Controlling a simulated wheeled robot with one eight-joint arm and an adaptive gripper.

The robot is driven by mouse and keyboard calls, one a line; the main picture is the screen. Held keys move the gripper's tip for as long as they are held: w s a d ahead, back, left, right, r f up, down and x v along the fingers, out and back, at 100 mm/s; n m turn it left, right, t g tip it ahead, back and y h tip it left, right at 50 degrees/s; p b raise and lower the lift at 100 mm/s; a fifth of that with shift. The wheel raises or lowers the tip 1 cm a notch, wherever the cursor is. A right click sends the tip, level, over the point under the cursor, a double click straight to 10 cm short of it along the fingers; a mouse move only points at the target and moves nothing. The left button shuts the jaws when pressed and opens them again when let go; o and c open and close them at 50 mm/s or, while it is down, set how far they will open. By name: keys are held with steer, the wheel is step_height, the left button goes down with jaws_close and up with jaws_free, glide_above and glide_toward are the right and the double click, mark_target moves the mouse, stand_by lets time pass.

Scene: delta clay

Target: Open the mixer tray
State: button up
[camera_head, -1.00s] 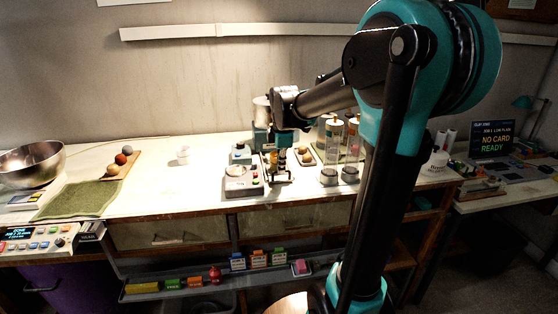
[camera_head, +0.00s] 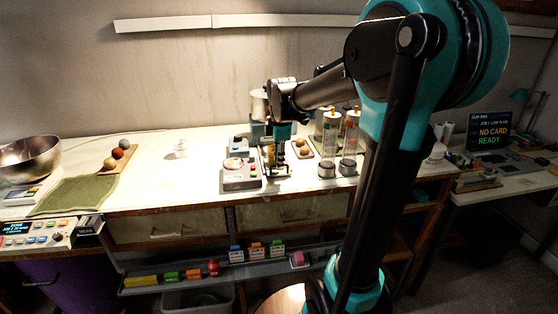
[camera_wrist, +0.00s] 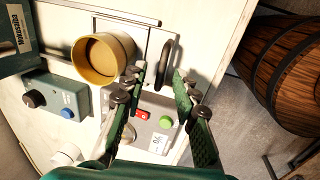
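The mixer (camera_head: 258,128) stands at the back of the bench, largely behind my arm in the head view. In the wrist view its tray (camera_wrist: 128,52) is a pale panel with a dark outline, bearing a tan cup (camera_wrist: 103,58). A dark bar handle (camera_wrist: 165,64) sits at the tray's edge. My gripper (camera_wrist: 158,80) is open, its green fingers apart with the handle's near end between or just beyond the fingertips. I cannot tell whether they touch it. In the head view my gripper (camera_head: 277,166) points down at the bench front.
A control box (camera_head: 241,174) with red and green buttons stands close to my gripper; it also shows in the wrist view (camera_wrist: 145,125). Clear cylinders (camera_head: 330,145) stand to the right. A wooden barrel (camera_wrist: 290,75) is beyond the bench edge.

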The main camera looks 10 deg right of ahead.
step_height(320, 180, up, 11)
steer(key=s, duration=0.2)
steer(key=shift+s+r, duration=0.15)
steer(key=shift+r, duration=0.05)
